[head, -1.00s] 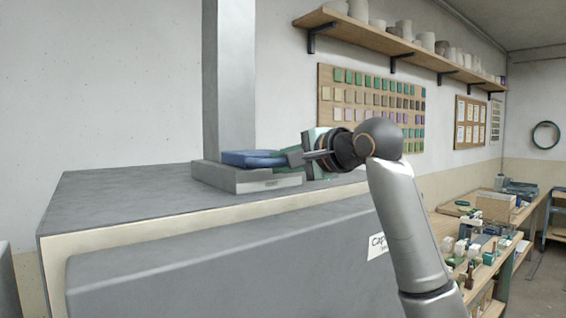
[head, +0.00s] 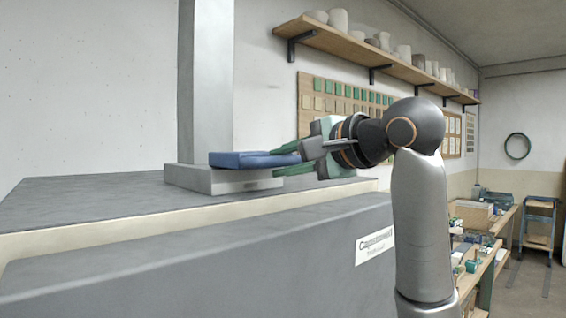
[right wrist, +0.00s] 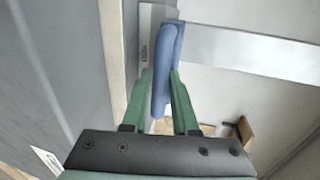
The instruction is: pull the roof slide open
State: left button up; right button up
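The roof slide (head: 255,160) is a flat blue slab in the head view. It lies on a low grey block (head: 220,181) at the foot of a square grey column, on top of a large grey housing. Its right end sticks out past the block. My right gripper (head: 278,161) comes from the right, one green finger above the slab and one below, shut on that end. In the right wrist view the slide (right wrist: 165,75) stands between both green fingers (right wrist: 162,82). The contact faces are partly hidden. My left gripper is not in view.
The housing's top (head: 80,200) is bare left of the block. Its front panel (head: 180,260) bears a white label (head: 374,246). A wall shelf with pots (head: 375,62) and a tile board (head: 345,95) are behind my arm. Workbenches (head: 480,220) stand at right.

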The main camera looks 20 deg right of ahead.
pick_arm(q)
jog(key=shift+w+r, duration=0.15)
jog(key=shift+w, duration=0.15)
pick_arm(e)
jog(key=o, duration=0.3)
jog(key=shift+w, duration=0.1)
jog(key=shift+o, duration=0.2)
pick_arm(q)
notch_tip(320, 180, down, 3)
jog(key=b, duration=0.3)
pick_arm(e)
jog(key=v, duration=1.2)
jog(key=shift+s, duration=0.3)
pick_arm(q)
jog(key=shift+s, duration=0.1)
